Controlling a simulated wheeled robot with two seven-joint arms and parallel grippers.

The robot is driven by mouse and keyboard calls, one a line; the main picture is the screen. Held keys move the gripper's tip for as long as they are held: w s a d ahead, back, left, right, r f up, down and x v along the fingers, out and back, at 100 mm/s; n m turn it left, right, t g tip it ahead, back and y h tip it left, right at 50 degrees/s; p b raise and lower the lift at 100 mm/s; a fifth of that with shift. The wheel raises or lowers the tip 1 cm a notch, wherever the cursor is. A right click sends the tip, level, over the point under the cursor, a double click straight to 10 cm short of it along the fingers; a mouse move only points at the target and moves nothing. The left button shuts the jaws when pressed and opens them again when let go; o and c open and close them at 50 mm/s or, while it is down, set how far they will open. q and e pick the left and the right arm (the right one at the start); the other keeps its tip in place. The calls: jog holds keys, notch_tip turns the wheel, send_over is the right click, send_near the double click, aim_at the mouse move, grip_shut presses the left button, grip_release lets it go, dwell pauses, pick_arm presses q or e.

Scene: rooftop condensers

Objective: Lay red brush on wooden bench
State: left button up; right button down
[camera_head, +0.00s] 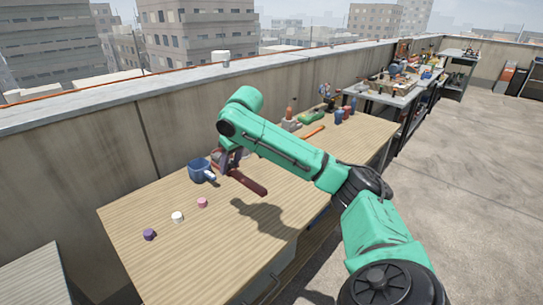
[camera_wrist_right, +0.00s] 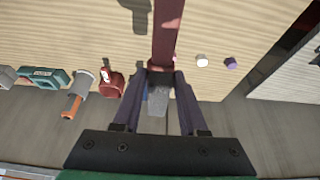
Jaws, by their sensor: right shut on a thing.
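The red brush (camera_head: 248,182) is dark red and long. My right gripper (camera_head: 230,160) is shut on it and holds it over the wooden bench (camera_head: 130,215). In the right wrist view, the brush (camera_wrist_right: 165,35) runs up from between the two fingers of the gripper (camera_wrist_right: 160,75). Its far end leaves the top of that picture. The bench (camera_wrist_right: 80,30) shows below it with a shadow. The brush looks clear of the bench top, though the gap is hard to judge. My left gripper is not in view.
A blue mug (camera_head: 200,171) stands just left of the gripper. Pink (camera_head: 202,202), white (camera_head: 177,217) and purple (camera_head: 149,234) small pieces lie at the front left. The bench's middle front is bare.

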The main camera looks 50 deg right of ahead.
send_over(237, 218)
jog(key=s, duration=0.2)
notch_tip(237, 218, down, 8)
jog(key=f, duration=0.1)
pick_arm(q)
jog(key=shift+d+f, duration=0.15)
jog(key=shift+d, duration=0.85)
pick_arm(e)
jog(key=f, duration=1.1)
jog(key=shift+w, duration=0.35)
jog(key=shift+f, duration=0.1)
jog(key=shift+c, duration=2.2)
grip_release()
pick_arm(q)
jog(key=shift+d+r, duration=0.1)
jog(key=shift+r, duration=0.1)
pick_arm(e)
jog(key=v, duration=1.2)
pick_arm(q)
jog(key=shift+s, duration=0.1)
